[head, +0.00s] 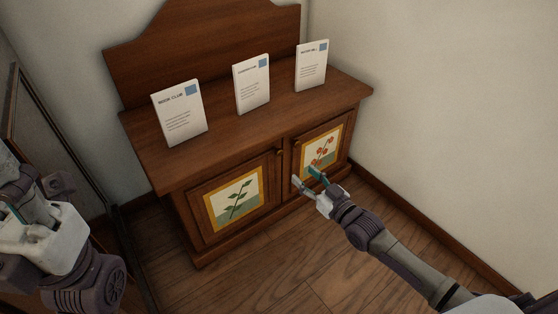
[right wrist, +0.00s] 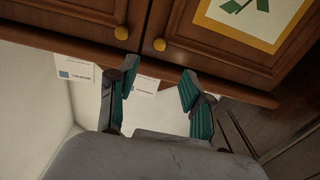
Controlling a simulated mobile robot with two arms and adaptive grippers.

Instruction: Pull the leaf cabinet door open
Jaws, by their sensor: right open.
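The wooden cabinet (head: 160,178) has two closed doors. The leaf door (head: 195,190), on the left, bears a green leaf sprig picture (head: 235,200) in a yellow frame and a small round knob (head: 279,152) near its upper right corner. In the right wrist view, upside down, the leaf door (right wrist: 187,40) and its yellow knob (right wrist: 160,45) show. My right gripper (head: 306,177) is open and empty in front of the right door; its fingers (right wrist: 160,75) are apart from the knob. My left gripper (head: 15,185) is partly in view at the left edge, away from the cabinet; its jaws are unclear.
Three white cards (head: 180,115) stand on the cabinet top. A dark-framed panel (head: 85,175) stands at left. The wooden floor (head: 285,255) in front is clear.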

